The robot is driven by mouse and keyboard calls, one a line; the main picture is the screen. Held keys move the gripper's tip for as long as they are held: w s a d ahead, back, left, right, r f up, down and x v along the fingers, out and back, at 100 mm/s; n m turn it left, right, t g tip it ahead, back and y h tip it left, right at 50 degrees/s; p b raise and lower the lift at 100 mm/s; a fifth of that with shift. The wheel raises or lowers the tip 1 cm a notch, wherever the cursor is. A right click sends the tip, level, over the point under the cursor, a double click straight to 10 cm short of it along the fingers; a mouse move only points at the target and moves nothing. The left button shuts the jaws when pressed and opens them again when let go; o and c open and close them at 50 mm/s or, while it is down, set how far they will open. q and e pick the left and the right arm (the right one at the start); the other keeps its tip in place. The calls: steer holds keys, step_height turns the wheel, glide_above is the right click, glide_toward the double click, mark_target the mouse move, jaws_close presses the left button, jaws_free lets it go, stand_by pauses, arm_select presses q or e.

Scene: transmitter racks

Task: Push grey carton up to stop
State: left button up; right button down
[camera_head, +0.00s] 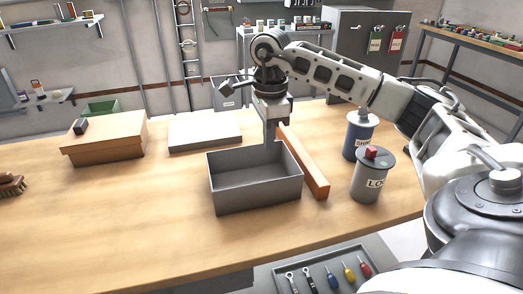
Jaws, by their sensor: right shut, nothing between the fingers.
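The grey carton (254,194) is an open-topped, empty box standing upright on the wooden table. A long orange-brown bar (304,164) lies along its right side, close to it; I cannot tell whether they touch. My right gripper (270,136) is shut and empty, pointing down at the far side of the carton near its back right corner. Its fingertips are partly hidden behind the carton's back rim, so contact with the wall is unclear. My left gripper is not in view.
Right of the bar stand a grey can (369,184) with a red block on its lid and a blue can (359,140). A flat grey slab (205,132) lies behind the carton. A brown box (105,138) and a brush (11,186) are left. The table's front left is clear.

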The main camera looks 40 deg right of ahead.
steer(key=b, duration=0.1)
glide_toward(206, 196)
steer(key=d+r, duration=0.3)
steer(key=d, duration=0.1)
steer(key=w+a+b, duration=0.1)
steer(key=w+a, duration=0.1)
steer(key=a, duration=0.6)
step_height(206, 196, down, 9)
steer(key=shift+s+d+f, duration=0.1)
steer(key=shift+s, duration=0.05)
steer(key=d, duration=0.1)
steer(key=s+d, duration=0.1)
steer(key=d, duration=0.1)
steer(key=shift+s+f+p, duration=0.2)
steer(key=shift+p, duration=0.1)
steer(key=shift+s+d, duration=0.2)
steer(key=shift+d, duration=0.1)
